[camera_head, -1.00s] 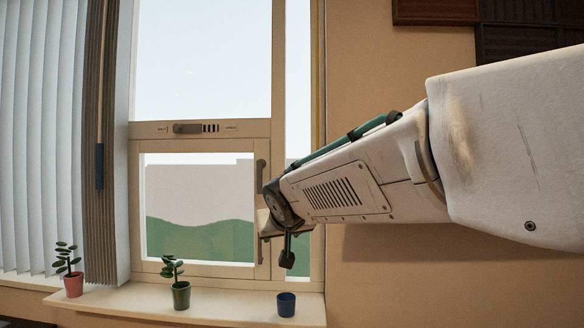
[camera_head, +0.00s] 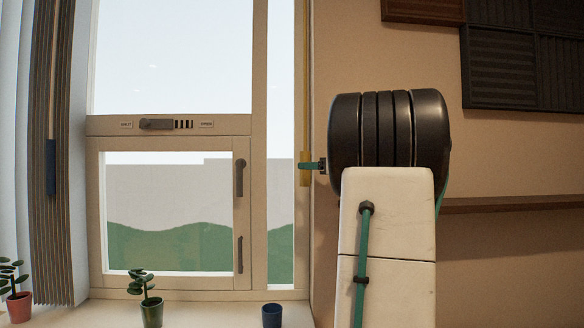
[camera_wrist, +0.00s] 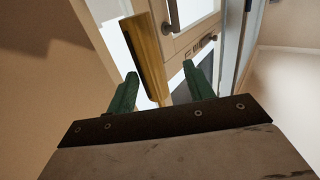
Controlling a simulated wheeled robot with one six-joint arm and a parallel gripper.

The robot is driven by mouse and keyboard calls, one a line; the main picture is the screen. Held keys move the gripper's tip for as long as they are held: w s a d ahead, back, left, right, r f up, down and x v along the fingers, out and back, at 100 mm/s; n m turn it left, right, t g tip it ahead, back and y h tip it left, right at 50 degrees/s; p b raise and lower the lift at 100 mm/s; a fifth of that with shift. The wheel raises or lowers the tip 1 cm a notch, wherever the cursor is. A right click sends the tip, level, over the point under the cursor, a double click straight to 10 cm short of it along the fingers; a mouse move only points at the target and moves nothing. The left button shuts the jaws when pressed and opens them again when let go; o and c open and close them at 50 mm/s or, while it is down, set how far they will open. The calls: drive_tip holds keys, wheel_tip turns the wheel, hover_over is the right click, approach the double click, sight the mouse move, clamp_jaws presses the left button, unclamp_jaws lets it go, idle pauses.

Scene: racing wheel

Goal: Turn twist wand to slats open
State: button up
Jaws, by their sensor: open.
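A wand with a blue handle (camera_head: 50,167) hangs in front of bunched dark slats (camera_head: 68,215) at the left in the head view. A yellow rod with a thicker yellow grip (camera_head: 304,178) hangs upright at the window's right edge; it also shows in the wrist view (camera_wrist: 147,60). I cannot tell which one is the twist wand. My gripper (camera_head: 305,165), with green fingers, is at the yellow grip. In the wrist view my gripper (camera_wrist: 159,70) is open, and the yellow grip appears between the fingers, closer to the left one. Contact cannot be told.
The window frame (camera_head: 180,284) has a slider (camera_head: 158,124) between shut and open labels, and two dark handles (camera_head: 239,178). A red-potted plant (camera_head: 19,307), a green-potted plant (camera_head: 151,312) and a blue cup (camera_head: 272,316) stand on the sill. Dark panels (camera_head: 520,70) hang on the right wall.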

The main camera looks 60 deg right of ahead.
drive_tip(key=w, duration=0.1)
drive_tip(key=w+d, duration=0.1)
drive_tip(key=w, duration=0.3)
drive_tip(key=shift+w+d, duration=0.2)
drive_tip(key=shift+d, duration=0.05)
drive_tip(key=c, duration=1)
